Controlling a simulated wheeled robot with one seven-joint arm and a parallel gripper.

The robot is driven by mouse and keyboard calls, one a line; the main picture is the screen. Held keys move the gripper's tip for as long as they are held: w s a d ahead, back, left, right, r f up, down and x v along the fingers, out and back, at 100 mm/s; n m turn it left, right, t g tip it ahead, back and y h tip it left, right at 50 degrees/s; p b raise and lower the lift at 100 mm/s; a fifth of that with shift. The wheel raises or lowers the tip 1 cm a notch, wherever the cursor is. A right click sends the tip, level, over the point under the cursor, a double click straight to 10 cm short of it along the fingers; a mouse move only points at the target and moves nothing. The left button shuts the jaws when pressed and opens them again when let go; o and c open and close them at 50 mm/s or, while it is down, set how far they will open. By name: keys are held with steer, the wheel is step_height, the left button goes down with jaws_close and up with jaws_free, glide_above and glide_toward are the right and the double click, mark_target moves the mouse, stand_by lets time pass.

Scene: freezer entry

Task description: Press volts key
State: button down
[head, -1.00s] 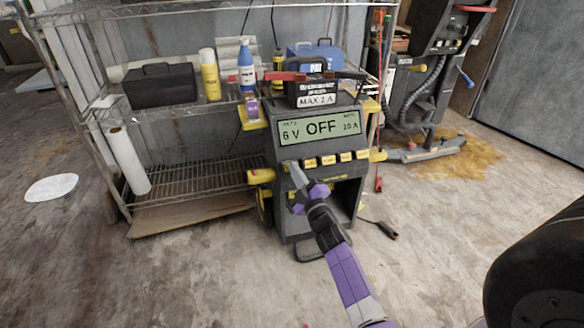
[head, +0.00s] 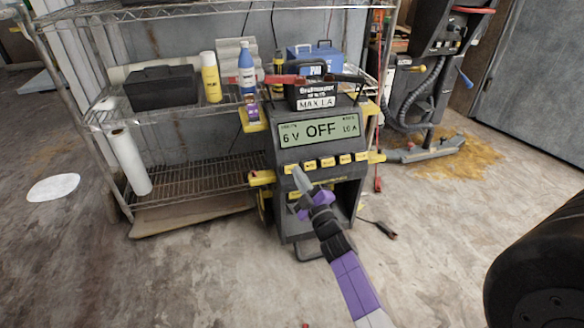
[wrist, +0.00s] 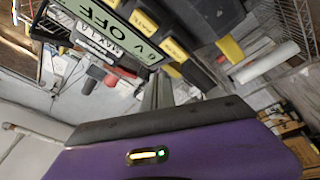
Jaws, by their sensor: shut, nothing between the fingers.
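The charger (head: 284,185) is a dark upright cabinet. Its green display (head: 320,129) reads "6 V", "OFF" and what looks like "10 A". The leftmost key (head: 291,168) shows just above my fingertips. My gripper (head: 299,172) is shut and empty, pointing up at the left end of the row. I cannot tell whether it touches a key. The wrist view shows the closed fingers (wrist: 157,92) near the keys (wrist: 174,49) and display (wrist: 115,22).
A yellow bracket (head: 262,178) juts from the charger's left side. A wire shelf (head: 200,178) with bottles and a black toolbox (head: 162,87) stands left. A black rounded object (head: 540,275) fills the lower right. Floor in front is mostly clear.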

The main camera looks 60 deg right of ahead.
steer(key=shift+s+a+r+p, duration=0.45)
steer(key=shift+s+a+r, duration=0.25)
steer(key=shift+a, duration=0.2)
stand_by(0.4)
steer(key=s+a+r+m+t+y, duration=0.1)
steer(key=s+a+r+m+y, duration=0.2)
steer(key=a, duration=1)
steer(key=s+a+m+t+y, duration=0.1)
steer(key=s+a+y, duration=0.3)
steer(key=a, duration=0.8)
steer(key=s+a+r+n+g+y, duration=0.1)
steer(key=s+a+g+y, duration=0.2)
steer(key=s+a+y, duration=0.8)
steer(key=s+a+r+h+p, duration=0.1)
steer(key=a+r+h+p, duration=0.1)
steer(key=r+p, duration=1.4)
steer(key=s+a+r+h+p, duration=0.2)
steer(key=a+r+p, duration=0.1)
steer(key=r+p, duration=1.3)
